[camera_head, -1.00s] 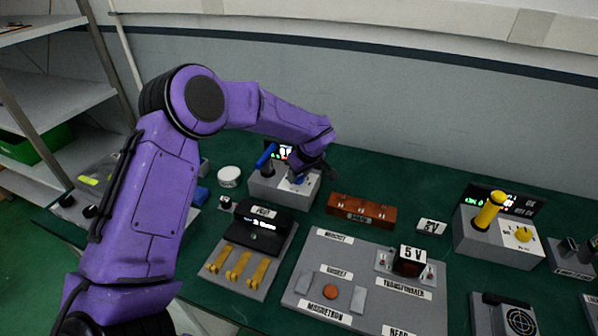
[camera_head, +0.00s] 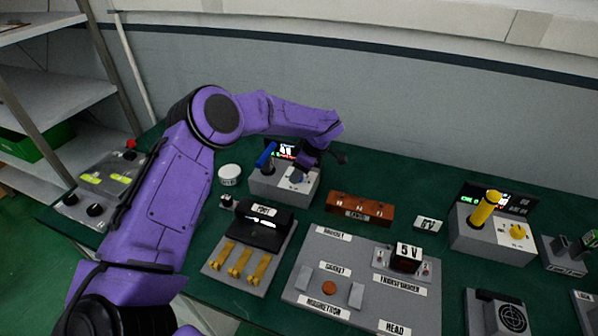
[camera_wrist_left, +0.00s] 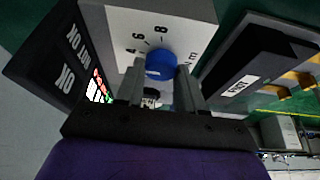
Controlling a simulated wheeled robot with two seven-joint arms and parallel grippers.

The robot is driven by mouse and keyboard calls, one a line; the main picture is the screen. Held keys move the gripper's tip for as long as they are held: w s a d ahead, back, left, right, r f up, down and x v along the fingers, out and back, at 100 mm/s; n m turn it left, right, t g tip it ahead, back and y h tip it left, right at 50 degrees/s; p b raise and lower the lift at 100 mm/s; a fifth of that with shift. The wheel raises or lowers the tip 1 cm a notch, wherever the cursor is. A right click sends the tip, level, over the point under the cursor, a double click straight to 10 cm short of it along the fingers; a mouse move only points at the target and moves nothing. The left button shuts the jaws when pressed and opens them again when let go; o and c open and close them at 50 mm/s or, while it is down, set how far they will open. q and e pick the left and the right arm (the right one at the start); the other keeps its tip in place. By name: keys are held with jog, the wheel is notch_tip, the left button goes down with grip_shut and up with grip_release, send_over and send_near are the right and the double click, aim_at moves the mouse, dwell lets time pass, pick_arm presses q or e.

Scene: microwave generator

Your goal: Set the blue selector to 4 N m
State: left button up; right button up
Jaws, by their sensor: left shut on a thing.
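The blue selector (camera_head: 297,177) is a round knob on top of the left grey box (camera_head: 282,192). In the left wrist view the selector (camera_wrist_left: 160,66) sits on a pale face with marks 4, 6 and 8 and the letters N m beside it. Which mark it points to is not clear. My left gripper (camera_wrist_left: 158,88) has its two grey fingers on either side of the selector, shut on it. In the head view the left gripper (camera_head: 302,165) comes down onto the box from above and partly covers the knob. My right gripper is not in view.
A blue lever (camera_head: 266,155) stands beside the selector, with a lit display (camera_head: 284,150) behind. A black unit with yellow levers (camera_head: 238,262) lies in front, and a brown block (camera_head: 360,209) to the right. A second grey box (camera_head: 488,236) has a yellow lever and knob.

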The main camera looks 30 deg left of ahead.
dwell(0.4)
pick_arm(q)
jog(key=o, duration=1)
jog(key=shift+o, duration=0.2)
jog(key=b+v, duration=0.2)
jog(key=v, duration=0.8)
jog(key=shift+r, duration=0.25)
jog(key=shift+d+r, duration=0.1)
